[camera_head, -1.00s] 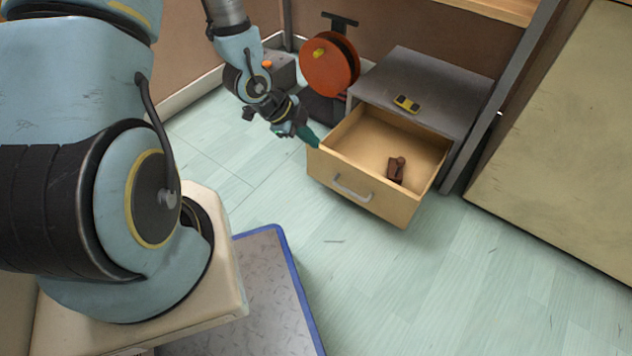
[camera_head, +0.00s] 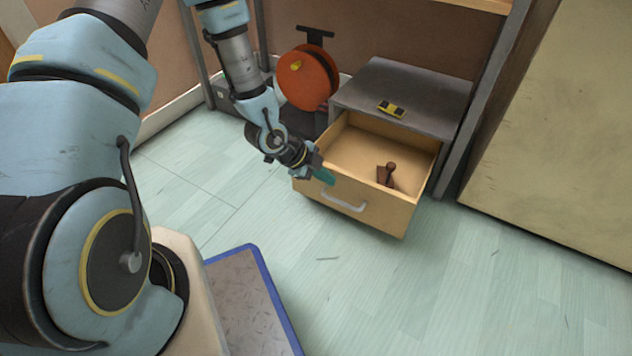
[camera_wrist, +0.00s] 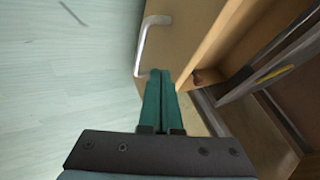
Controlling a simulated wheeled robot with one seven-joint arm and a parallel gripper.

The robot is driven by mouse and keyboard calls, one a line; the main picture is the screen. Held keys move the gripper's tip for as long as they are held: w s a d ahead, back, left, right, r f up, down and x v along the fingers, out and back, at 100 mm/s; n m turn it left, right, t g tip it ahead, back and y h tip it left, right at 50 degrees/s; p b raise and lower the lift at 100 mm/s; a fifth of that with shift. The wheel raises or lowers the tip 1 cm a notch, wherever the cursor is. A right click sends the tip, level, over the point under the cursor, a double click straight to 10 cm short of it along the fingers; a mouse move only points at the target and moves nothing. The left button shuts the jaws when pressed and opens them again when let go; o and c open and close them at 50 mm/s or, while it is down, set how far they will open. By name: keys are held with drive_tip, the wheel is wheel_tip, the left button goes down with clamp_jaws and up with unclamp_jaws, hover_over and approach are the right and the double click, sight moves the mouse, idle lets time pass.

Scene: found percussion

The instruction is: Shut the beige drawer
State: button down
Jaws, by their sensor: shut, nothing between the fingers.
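The beige drawer (camera_head: 372,216) is pulled well out of a grey cabinet (camera_head: 425,85) standing on the floor. It has a silver bar handle (camera_head: 343,202) on its front, and a brown wooden object (camera_head: 386,174) lies inside. My gripper (camera_head: 328,179) is shut and empty at the left part of the drawer front, near its top edge. In the wrist view the teal fingers (camera_wrist: 160,80) point at the drawer front (camera_wrist: 178,40), close to the handle (camera_wrist: 147,42). I cannot tell whether they touch it.
A yellow and black device (camera_head: 391,109) lies on top of the cabinet. An orange reel (camera_head: 304,78) stands to its left. A grey post and a large beige panel (camera_head: 560,130) are on the right. A blue-edged mat (camera_head: 258,290) lies in front; the floor around is clear.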

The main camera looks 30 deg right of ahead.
drive_tip(key=shift+w+d, duration=0.6)
drive_tip(key=shift+d, duration=0.35)
